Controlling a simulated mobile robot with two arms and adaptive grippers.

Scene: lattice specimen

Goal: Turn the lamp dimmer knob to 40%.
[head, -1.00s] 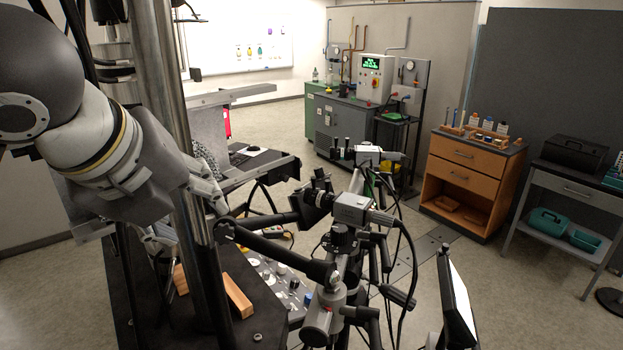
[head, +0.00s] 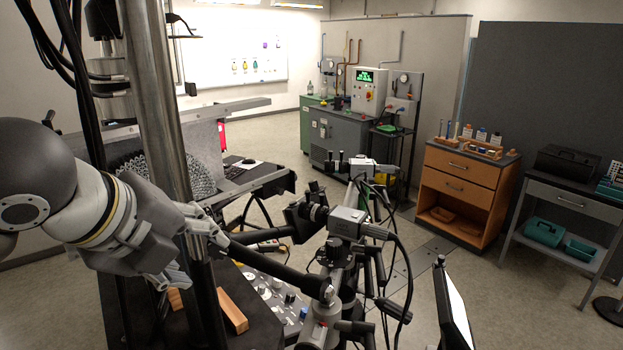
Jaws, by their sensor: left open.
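A sloped control panel (head: 262,281) with several knobs and buttons lies low in the middle of the head view, partly hidden by a dark jointed arm and camera gear. The knobs are too small to tell which one is the lamp dimmer or to read its setting. My left gripper (head: 197,246) is open at the metal column, left of and above the panel in the picture. My right gripper is not in view.
A thick metal column (head: 164,130) stands close to my left arm. Stand-mounted cameras (head: 348,222) and cables crowd the space right of the panel. A wooden block (head: 233,311) lies on the dark table. A wooden cabinet (head: 462,195) stands farther right, with open floor before it.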

